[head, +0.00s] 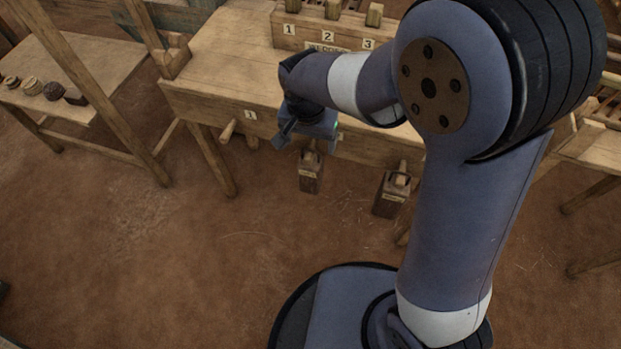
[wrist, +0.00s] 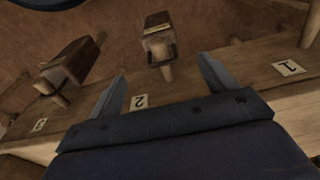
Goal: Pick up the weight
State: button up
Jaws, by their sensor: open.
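A dark wooden block weight (head: 311,172) with a pale label hangs at the front of the wooden bench, just below my gripper (head: 303,138). In the wrist view this weight (wrist: 157,42) is between and beyond the two fingertips, above the plate marked 2 (wrist: 139,102). A second similar weight (head: 391,194) hangs farther right; it also shows at left in the wrist view (wrist: 78,60), near the plate marked 3 (wrist: 40,124). My gripper is open and empty, its fingers apart from both weights. Which weight is meant cannot be told.
The bench (head: 225,92) carries a rack (head: 318,38) with numbered plates and several wooden blocks. A bare peg (head: 228,131) sticks out near plate 1 (head: 250,114). A side table (head: 75,55) at left holds several small round items. The earthen floor in front is clear.

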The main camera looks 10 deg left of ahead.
aim_at(311, 170)
jog(key=f+b, duration=0.1)
jog(key=f, duration=0.2)
jog(key=f+b, duration=0.1)
jog(key=f, duration=0.3)
jog(key=w+f+b, duration=0.1)
jog(key=f, duration=0.2)
jog(key=shift+w+f, duration=0.1)
jog(key=shift+f, duration=0.3)
jog(key=shift+c, duration=0.3)
jog(key=shift+a, duration=0.1)
jog(key=c, duration=1.7)
